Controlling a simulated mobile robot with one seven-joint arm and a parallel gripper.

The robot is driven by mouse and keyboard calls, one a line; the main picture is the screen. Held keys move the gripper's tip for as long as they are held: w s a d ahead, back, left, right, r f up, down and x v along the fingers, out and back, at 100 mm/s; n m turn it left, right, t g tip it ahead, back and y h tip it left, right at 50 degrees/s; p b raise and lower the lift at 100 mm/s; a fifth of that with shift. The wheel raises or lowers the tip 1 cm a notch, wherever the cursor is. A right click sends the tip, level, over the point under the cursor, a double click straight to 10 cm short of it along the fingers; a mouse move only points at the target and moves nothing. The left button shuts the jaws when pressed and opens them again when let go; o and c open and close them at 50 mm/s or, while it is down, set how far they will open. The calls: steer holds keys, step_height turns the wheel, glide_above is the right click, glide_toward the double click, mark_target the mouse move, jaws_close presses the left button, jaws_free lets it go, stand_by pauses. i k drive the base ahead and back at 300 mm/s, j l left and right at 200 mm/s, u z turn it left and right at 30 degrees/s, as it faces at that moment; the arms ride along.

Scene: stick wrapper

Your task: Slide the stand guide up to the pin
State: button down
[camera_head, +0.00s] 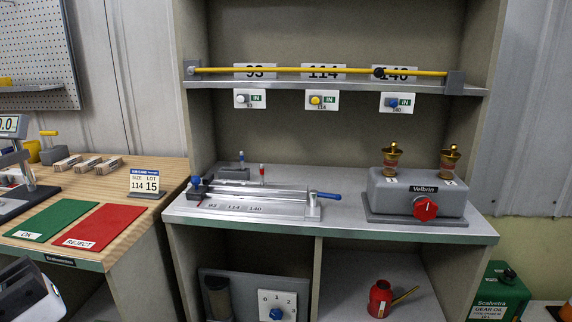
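No part in view is labelled stand guide, so I cannot tell for sure which it is. A dark slider (379,72) sits on a yellow rod (290,70) above the upper shelf, in front of the 140 plate. A black-and-white part of my arm shows at the lower left; no fingertips are discernible.
A grey Velbrin unit (417,193) with a red knob and two brass cups stands right of the fixture. A card (145,182) reads size 114, lot 15. Green and red mats lie on the left table. A red oil can (380,298) stands below the bench.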

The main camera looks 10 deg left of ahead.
mark_target(197, 192)
steer(key=i+j+z, duration=0.45)
steer(key=i+j, duration=0.25)
steer(key=j, duration=0.15)
